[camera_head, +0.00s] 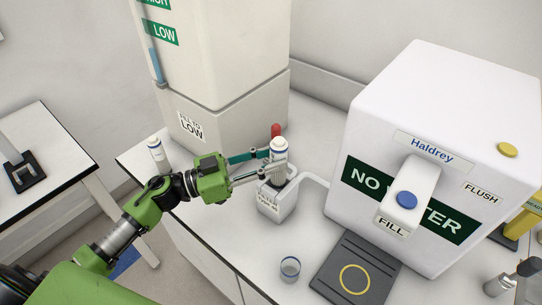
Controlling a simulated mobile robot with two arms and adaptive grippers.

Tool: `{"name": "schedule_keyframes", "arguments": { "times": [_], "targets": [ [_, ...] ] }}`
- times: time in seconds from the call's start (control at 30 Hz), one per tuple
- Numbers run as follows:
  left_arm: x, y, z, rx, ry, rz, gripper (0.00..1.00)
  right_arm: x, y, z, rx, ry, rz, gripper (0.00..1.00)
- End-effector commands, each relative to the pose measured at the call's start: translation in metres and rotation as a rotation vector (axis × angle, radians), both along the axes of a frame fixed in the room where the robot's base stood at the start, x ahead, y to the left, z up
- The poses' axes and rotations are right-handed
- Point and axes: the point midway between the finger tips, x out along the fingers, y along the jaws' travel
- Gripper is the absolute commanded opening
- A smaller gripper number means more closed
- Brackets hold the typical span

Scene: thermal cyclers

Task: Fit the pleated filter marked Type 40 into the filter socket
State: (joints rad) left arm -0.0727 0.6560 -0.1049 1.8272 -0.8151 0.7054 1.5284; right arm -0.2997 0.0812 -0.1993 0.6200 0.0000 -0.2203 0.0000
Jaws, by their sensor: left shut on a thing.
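The filter is upright at the mouth of the filter socket (276,204), a small white housing with a label too small to read. The fingers hide the filter's lower part, so I cannot tell how deep it sits. Its type marking is not readable. Another white cylinder (156,150) with a dark band stands at the left counter edge. My right gripper is not in view.
A glass (290,268) and dark drip mat (338,270) are in front. A tall beige tank (225,55) and red-topped object (275,130) stand behind.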

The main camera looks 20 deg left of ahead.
Motion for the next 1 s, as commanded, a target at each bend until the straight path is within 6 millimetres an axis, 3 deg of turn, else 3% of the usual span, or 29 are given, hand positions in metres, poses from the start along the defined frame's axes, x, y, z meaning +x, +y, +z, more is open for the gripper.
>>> {"name": "schedule_keyframes", "arguments": {
  "times": [0.17, 0.2, 0.23, 0.57, 0.73, 0.8, 1.0],
  "targets": [
    [0.000, 0.000, -0.002, -0.001, -0.001, -0.001, 0.00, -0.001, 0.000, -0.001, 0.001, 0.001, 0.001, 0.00],
    [0.000, 0.000, -0.002, -0.001, 0.001, 0.000, 0.37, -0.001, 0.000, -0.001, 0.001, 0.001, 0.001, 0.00],
    [0.000, 0.000, -0.002, -0.001, 0.001, 0.000, 0.43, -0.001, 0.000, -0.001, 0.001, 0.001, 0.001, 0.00],
    [0.000, 0.000, -0.002, 0.000, 0.000, 0.000, 0.43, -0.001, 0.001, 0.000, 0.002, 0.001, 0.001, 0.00],
    [0.000, 0.000, 0.014, -0.001, -0.004, 0.000, 0.43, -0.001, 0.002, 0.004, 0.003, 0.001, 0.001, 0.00],
    [-0.008, 0.011, 0.003, 0.003, 0.003, 0.002, 0.43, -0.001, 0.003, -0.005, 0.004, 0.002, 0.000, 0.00],
    [-0.034, 0.046, -0.004, 0.002, 0.005, 0.001, 0.43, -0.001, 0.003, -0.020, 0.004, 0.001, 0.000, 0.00]
  ]
}}
